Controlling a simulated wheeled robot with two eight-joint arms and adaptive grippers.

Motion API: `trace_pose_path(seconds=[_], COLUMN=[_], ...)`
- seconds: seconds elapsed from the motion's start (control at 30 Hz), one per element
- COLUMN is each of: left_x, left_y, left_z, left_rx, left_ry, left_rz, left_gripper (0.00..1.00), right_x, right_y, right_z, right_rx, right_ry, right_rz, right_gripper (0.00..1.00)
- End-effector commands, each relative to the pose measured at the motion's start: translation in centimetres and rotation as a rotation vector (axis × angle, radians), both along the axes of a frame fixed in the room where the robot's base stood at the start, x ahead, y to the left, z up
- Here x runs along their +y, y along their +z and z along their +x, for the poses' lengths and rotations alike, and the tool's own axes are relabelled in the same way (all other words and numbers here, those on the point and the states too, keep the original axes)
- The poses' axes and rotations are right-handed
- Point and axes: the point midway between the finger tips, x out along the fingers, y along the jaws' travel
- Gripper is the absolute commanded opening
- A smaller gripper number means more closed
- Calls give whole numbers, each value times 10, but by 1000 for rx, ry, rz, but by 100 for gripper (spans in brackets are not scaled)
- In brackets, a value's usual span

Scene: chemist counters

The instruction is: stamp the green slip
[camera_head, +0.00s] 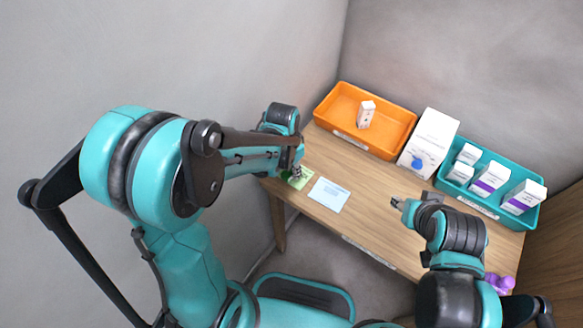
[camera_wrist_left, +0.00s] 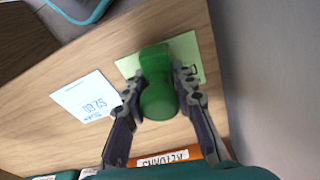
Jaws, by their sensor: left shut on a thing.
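A green stamp (camera_wrist_left: 158,98) is held between the fingers of my left gripper (camera_wrist_left: 162,80) in the left wrist view. The pale green slip (camera_wrist_left: 190,52) lies on the wooden counter beneath the stamp, partly covered by it. Whether the stamp touches the slip cannot be told. In the head view my left gripper (camera_head: 297,171) is over the green slip (camera_head: 304,180) at the counter's left end, and the arm hides most of the stamp. My right gripper (camera_head: 397,203) is above the counter's right part, too small to read its fingers.
A pale blue slip (camera_head: 329,195) lies beside the green one. Behind stand an orange tray (camera_head: 389,151) with one box, a white dispenser-like box (camera_head: 433,135) and a teal tray (camera_head: 483,210) with several boxes. A purple object (camera_head: 500,283) is at the right. Walls close in the left end.

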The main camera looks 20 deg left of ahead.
Motion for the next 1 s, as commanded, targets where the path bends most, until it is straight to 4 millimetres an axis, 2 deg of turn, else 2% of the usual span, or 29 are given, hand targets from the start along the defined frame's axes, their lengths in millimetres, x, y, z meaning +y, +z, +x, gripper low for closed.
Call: trace_pose_path(seconds=[1.0], left_x=[0], left_y=[-10], left_z=[0], left_rx=[0], left_ry=[0], left_rz=[0], left_gripper=[8], right_x=[0], right_y=[-9], right_z=[0], right_rx=[0], right_ry=[0], right_rz=[0], right_gripper=[40])
